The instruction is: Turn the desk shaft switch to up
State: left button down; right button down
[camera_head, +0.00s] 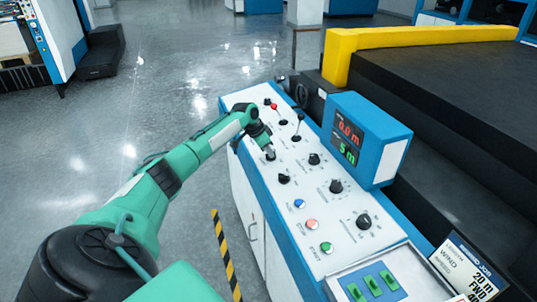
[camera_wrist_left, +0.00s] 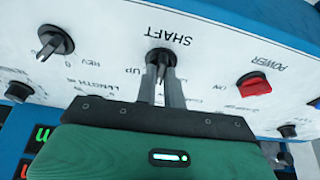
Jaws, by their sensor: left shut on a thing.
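The shaft switch is a black knob on the white slanted panel of the blue-edged desk. In the left wrist view the shaft switch (camera_wrist_left: 160,57) sits beside the printed words SHAFT and UP, which appear upside down. My left gripper (camera_wrist_left: 162,84) has its two grey fingers closed on this knob. In the head view the left gripper (camera_head: 267,148) reaches down to the panel at the left edge, and the shaft switch (camera_head: 270,156) shows at its fingertips. The fingers partly hide the knob, so I cannot tell exactly where its pointer stands. My right gripper is not in view.
A red power switch (camera_wrist_left: 254,85) and another black knob (camera_wrist_left: 55,42) flank the shaft switch. A blue display box (camera_head: 366,140) with red and green digits stands on the panel's right. Coloured buttons (camera_head: 312,224) lie nearer. Open floor (camera_head: 165,110) lies left.

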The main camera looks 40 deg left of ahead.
pick_arm(q)
jog(key=m+b, duration=0.1)
jog(key=m, duration=0.1)
jog(key=m+b, duration=0.1)
jog(key=m+g+h+b, duration=0.1)
jog(key=m, duration=0.1)
jog(key=shift+f+m, duration=0.3)
jog(key=shift+r+m+g+h+b, duration=0.1)
jog(key=shift+m+g+h+b, duration=0.3)
jog(key=shift+m+b, duration=1.2)
jog(key=shift+m+p, duration=0.4)
jog(key=shift+m, duration=0.1)
